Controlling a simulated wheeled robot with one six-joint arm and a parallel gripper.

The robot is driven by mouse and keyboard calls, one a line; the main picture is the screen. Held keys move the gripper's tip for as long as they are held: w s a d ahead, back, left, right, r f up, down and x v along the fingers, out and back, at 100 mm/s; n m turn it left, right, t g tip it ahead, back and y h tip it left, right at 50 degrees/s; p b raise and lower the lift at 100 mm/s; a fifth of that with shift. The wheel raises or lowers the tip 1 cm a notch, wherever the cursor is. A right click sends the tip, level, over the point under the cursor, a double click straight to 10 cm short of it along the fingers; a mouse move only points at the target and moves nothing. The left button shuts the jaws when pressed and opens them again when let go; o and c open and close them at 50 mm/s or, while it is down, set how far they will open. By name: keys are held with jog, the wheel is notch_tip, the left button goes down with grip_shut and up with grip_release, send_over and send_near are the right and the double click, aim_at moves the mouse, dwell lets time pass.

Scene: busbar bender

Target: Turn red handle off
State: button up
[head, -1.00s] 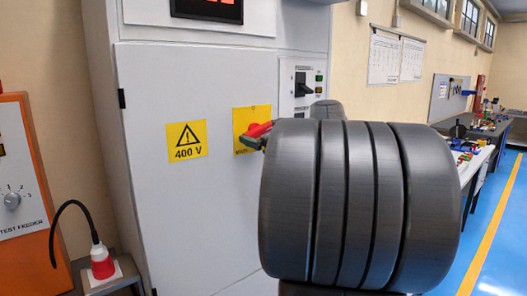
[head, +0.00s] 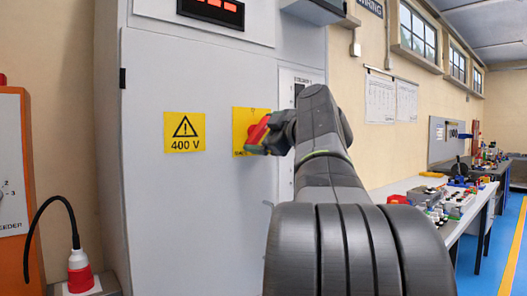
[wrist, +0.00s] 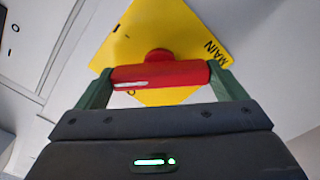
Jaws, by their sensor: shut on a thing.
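The red handle (head: 259,130) sits on a yellow plate (head: 240,119) on the grey cabinet door. In the head view it is tilted, its upper end to the right. In the wrist view the red handle (wrist: 160,75) lies crosswise between my two green fingers, in front of the yellow plate (wrist: 185,30) marked "MAIN". My gripper (wrist: 162,82) is shut on the handle. In the head view my gripper (head: 262,142) shows small and dark at the handle, and my arm hides the area to its right.
A 400 V warning sign (head: 185,132) is left of the handle. A red digital display (head: 212,12) is above. A cluttered workbench (head: 450,205) is at right, beside blue floor.

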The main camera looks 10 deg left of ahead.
jog(key=n+b, duration=0.2)
jog(key=b, duration=0.1)
jog(key=n+b, duration=0.2)
jog(key=shift+f+b, duration=0.35)
jog(key=shift+b, duration=0.05)
jog(key=shift+r+n+b, duration=0.15)
jog(key=shift+n+b, duration=0.65)
jog(key=shift+n, duration=0.25)
jog(key=shift+r+n+b, duration=0.1)
jog(key=shift+n+b, duration=0.7)
jog(key=shift+n, duration=0.25)
jog(key=o, duration=1.1)
jog(key=shift+r, duration=0.1)
jog(key=v, duration=1.3)
jog(key=shift+s+d, duration=0.25)
jog(key=shift+d, duration=0.05)
jog(key=shift+w+a, duration=0.1)
